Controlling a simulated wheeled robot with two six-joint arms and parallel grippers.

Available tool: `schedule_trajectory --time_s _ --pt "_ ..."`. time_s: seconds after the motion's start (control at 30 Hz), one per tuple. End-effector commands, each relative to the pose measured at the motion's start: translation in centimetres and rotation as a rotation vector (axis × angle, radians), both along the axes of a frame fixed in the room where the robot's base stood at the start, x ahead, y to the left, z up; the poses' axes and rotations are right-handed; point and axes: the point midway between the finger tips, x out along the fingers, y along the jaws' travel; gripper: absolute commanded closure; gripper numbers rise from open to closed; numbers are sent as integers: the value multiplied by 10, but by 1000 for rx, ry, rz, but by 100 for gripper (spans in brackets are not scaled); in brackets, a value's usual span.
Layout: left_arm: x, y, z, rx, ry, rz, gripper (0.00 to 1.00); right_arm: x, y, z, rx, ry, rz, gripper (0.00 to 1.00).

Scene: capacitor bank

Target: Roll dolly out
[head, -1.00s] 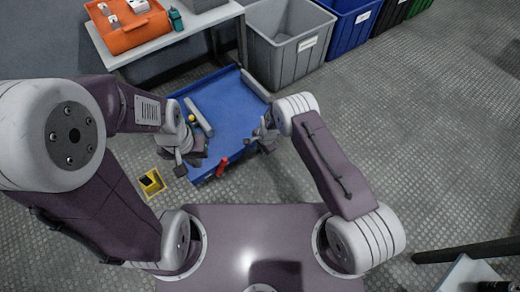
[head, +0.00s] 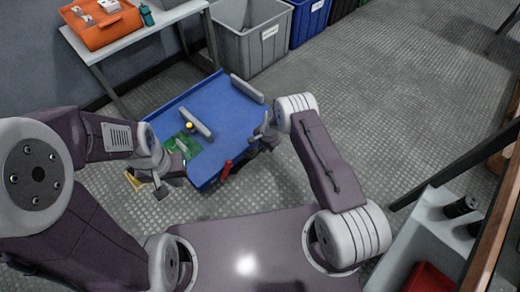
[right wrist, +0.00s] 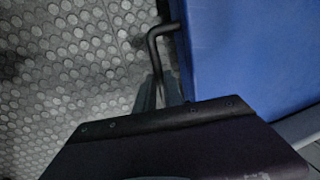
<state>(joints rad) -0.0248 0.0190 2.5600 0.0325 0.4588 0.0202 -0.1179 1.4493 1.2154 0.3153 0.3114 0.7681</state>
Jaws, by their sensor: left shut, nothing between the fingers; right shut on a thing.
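The dolly is a low blue platform (head: 225,115) on the floor, in the middle of the head view. Grey bars, a small yellow ball and a green board lie on it. A red upright piece (head: 226,169) is at its near edge. My right gripper (head: 263,133) is at the dolly's right side, shut on what looks like its black bent handle (right wrist: 160,38); the grip itself is mostly hidden. In the right wrist view the blue deck (right wrist: 245,50) fills the upper right. My left gripper (head: 166,180) is shut and empty, just left of the dolly's near-left corner.
A table (head: 140,40) with an orange bin (head: 103,22) stands at back left. A grey tub (head: 250,38) and a blue tub (head: 308,18) are behind. A bench with dark cans (head: 460,206) is at right. Open floor (head: 400,110) lies right of the dolly.

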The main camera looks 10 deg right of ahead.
Motion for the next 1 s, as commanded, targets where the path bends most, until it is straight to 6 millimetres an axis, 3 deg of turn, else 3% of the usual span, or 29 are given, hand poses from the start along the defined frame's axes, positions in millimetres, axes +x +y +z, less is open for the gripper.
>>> schedule_trajectory --time_s 0.3,0.33,0.4,0.67,0.77,1.0 --pt "0 0 1 0 0 0 100 -6 -3 -2 -1 19 2 100" --pt "0 0 1 0 0 0 100 -7 -3 -2 -2 20 2 82" --pt "0 0 1 0 0 0 100 -6 -2 -2 -1 19 2 66" --pt "0 0 1 0 0 0 100 -4 -2 -1 -1 12 1 66" --pt "0 0 11 0 0 0 100 -5 -3 11 -1 10 0 66" --pt "0 0 55 0 0 0 100 -13 -9 67 -1 12 -2 66"
